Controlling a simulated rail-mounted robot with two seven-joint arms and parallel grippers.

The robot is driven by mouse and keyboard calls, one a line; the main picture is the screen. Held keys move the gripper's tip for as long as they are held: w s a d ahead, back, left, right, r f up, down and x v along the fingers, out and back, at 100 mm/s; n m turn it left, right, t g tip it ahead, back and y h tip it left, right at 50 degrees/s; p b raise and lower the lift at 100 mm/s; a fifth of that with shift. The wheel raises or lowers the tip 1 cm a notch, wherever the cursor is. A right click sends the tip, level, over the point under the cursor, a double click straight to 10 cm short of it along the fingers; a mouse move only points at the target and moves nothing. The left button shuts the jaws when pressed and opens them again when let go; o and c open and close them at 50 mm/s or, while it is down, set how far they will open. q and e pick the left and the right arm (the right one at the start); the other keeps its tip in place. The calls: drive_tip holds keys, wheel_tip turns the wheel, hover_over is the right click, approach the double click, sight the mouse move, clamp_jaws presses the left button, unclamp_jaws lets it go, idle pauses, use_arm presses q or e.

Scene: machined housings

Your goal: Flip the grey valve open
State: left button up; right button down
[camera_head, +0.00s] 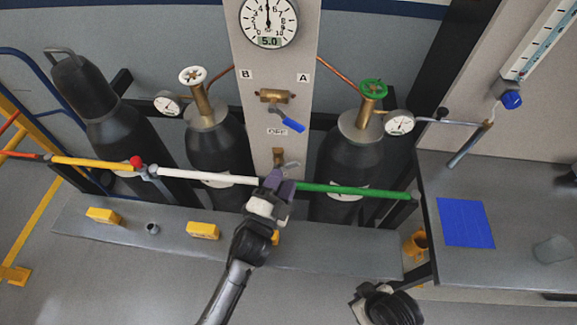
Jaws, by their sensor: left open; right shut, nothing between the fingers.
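The grey valve has a brass body (278,156) low on the pale upright panel, below a small label that seems to read OFF. Its grey lever (291,165) points to the right and is partly hidden by my gripper. My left gripper (279,181) is open, with its purple fingers just below the grey lever. I cannot tell whether they touch it. My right gripper (362,301) is low in the picture, right of centre, shut and empty, well away from the valve.
A blue-handled valve (289,124) sits higher on the panel, below a gauge (268,22). Dark cylinders stand on both sides. A coloured rail (210,177) crosses in front of them. A grey bench with a blue mat (466,223) is on the right.

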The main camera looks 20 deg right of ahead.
use_arm(q)
drive_tip(key=v, duration=0.8)
drive_tip(key=shift+s+a, duration=0.3)
